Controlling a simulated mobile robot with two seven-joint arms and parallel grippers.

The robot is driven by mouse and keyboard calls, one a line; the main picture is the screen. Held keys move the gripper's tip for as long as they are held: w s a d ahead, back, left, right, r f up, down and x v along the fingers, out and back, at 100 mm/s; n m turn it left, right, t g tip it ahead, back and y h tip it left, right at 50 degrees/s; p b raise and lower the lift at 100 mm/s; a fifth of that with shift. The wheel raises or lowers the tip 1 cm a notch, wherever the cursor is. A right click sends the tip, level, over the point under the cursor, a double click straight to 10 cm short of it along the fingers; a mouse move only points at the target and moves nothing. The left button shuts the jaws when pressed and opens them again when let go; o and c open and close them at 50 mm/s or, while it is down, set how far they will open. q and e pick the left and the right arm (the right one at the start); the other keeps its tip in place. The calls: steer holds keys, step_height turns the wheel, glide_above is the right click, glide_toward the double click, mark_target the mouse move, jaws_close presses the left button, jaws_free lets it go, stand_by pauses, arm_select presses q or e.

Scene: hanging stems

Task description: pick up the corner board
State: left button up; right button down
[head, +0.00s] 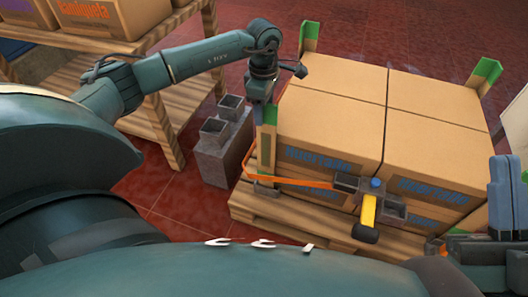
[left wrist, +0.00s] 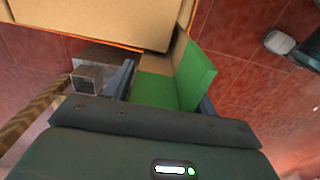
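The corner board (head: 268,140) is a brown upright L-shaped strip with a green top, at the near left corner of the stacked boxes. In the left wrist view its green end (left wrist: 178,85) lies between my fingers. My left gripper (head: 262,100) is just above and around the board's top, its fingers apart on either side; firm contact cannot be made out. My right gripper (head: 490,225) is at the right edge, partly cut off, right of the boxes; its fingertips are unclear.
Cardboard boxes (head: 335,105) stand on a wooden pallet (head: 295,225), with other green-topped boards at far corners. An orange strap (head: 295,181) runs to a tensioner with a yellow handle (head: 369,212). Grey blocks (head: 220,140) and a wooden rack (head: 165,125) stand left.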

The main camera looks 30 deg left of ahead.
arm_select(q)
steer(key=c, duration=0.6)
steer(key=shift+r, duration=0.1)
